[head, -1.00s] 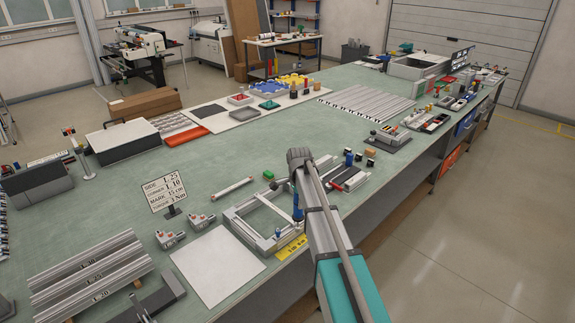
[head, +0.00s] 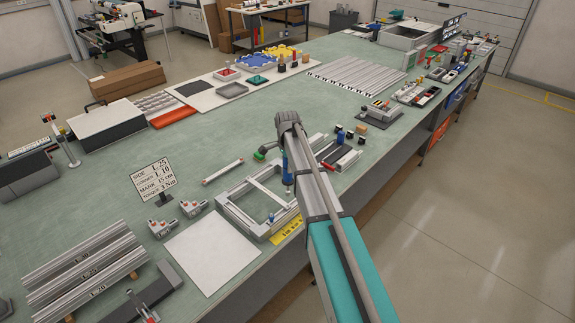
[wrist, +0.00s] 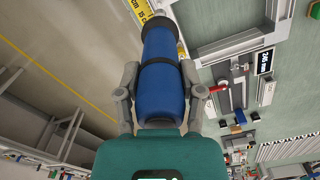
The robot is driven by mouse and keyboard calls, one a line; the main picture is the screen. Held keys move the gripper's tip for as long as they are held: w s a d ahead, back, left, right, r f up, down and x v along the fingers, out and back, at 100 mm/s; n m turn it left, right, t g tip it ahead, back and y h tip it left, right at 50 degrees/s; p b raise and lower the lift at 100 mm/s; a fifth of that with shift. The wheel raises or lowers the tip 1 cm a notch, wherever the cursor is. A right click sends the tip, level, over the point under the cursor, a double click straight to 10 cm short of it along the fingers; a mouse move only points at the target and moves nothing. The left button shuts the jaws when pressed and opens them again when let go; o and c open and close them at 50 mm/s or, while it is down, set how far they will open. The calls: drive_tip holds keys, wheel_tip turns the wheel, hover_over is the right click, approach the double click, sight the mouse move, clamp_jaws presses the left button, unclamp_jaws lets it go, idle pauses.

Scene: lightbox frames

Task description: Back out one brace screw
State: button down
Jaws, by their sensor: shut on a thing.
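My gripper (wrist: 160,72) is shut on a blue driver-like tool (wrist: 162,88), with one grey finger on each side of it. In the head view the blue tool (head: 287,172) hangs below my wrist, close to the right rail of the pale metal frame (head: 240,221). Its tip is too small to make out, and I cannot tell whether it touches anything. A brace (head: 267,191) crosses inside the frame. A small blue-topped piece (head: 271,216) sits at the frame's near side. Individual brace screws are too small to tell.
A sign (head: 152,180) and grey clamps (head: 161,228) stand further left.

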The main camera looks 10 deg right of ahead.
sight(287, 178)
drive_tip(key=shift+f+b, duration=2.35)
drive_tip(key=shift+b, duration=0.05)
drive_tip(key=shift+s+f+b, duration=0.1)
drive_tip(key=shift+f+b, duration=1.1)
drive_tip(key=shift+b, duration=0.05)
idle(1.2)
drive_tip(key=shift+r, duration=0.15)
idle(1.0)
drive_tip(key=shift+r+p, duration=0.15)
drive_tip(key=shift+p, duration=0.2)
drive_tip(key=shift+r+p, duration=2.2)
drive_tip(key=shift+r, duration=0.05)
drive_tip(key=shift+f, duration=0.1)
